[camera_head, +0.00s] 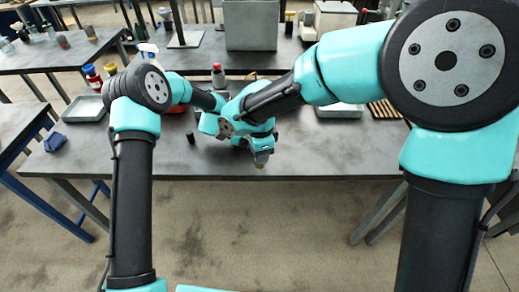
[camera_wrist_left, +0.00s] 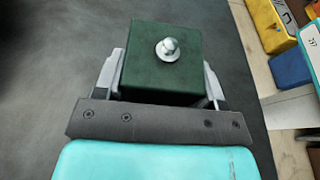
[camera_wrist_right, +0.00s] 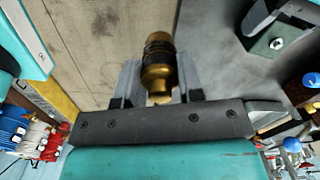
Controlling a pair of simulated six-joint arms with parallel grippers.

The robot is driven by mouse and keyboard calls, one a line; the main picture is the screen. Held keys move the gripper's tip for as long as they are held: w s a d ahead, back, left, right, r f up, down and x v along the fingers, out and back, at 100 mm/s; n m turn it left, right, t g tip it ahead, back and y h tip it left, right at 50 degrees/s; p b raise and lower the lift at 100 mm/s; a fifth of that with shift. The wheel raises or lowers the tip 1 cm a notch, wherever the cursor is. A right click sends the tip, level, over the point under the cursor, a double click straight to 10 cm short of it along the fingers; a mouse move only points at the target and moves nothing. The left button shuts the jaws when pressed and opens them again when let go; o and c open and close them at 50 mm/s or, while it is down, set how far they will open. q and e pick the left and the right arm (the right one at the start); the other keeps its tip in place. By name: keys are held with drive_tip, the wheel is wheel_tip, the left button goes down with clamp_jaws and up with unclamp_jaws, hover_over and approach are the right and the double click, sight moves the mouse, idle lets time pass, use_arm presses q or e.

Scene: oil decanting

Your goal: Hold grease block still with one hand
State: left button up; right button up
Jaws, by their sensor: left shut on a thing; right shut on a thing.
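The grease block (camera_wrist_left: 160,60) is a dark green cube with a silver rounded nipple (camera_wrist_left: 169,46) on its top face. My left gripper (camera_wrist_left: 162,85) is shut on the block, one finger on each side. My right gripper (camera_wrist_right: 158,85) is shut on a brass fitting with a black knurled band (camera_wrist_right: 158,55). The block and its nipple also show at the upper right of the right wrist view (camera_wrist_right: 276,43), apart from the brass fitting. In the head view my right gripper (camera_head: 260,150) is over the table near its front edge; my left gripper and the block are mostly hidden there.
A small dark cylinder (camera_head: 190,138) stands on the table (camera_head: 330,160) left of my grippers. A red-capped bottle (camera_head: 218,76) stands behind them. A shallow tray (camera_head: 86,109) is at the left and a blue cloth (camera_head: 55,142) at the left edge. The front right is clear.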

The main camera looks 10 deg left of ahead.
drive_tip(key=shift+r, duration=0.3)
idle(0.5)
use_arm(q)
drive_tip(key=o, duration=0.8)
drive_tip(key=v, duration=1.2)
use_arm(e)
drive_tip(key=shift+w, duration=0.1)
